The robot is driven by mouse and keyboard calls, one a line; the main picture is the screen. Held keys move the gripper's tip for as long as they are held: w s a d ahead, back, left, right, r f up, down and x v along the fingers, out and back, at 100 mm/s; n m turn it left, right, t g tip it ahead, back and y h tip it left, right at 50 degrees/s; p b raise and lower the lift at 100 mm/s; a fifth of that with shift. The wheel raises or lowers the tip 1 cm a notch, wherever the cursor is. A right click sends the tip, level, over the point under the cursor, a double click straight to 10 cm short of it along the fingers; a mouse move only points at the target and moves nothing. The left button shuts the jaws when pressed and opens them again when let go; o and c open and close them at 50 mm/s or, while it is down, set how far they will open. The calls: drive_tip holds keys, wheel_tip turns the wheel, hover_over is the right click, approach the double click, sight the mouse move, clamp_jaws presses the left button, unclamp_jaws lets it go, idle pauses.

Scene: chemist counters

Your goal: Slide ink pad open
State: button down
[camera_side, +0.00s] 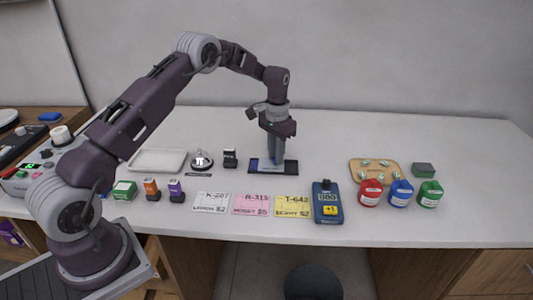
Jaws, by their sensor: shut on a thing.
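The ink pad (291,167) is a flat, dark rectangular case lying on the white counter, a little left of the middle of the view. A small blue patch shows toward its left part. My gripper (277,159) points straight down over the middle of the pad, with its fingertips at the pad's top. It is shut on part of the ink pad; the fingers hide the exact part held. How far the pad stands open cannot be made out.
A black stamp (230,158) and a bell (201,160) stand left of the pad, beside a white tray (158,161). Price cards (251,204) and a blue device (327,202) lie in front. Bottles (371,192) and a wooden board (357,173) are right. The counter behind is clear.

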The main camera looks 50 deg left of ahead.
sight(288, 167)
drive_tip(key=w+d, duration=0.2)
drive_tip(key=shift+w+d, duration=0.3)
drive_tip(key=shift+w, duration=0.05)
drive_tip(key=c, duration=1.3)
unclamp_jaws()
wheel_tip(288, 167, up, 7)
drive_tip(key=shift+r, duration=0.15)
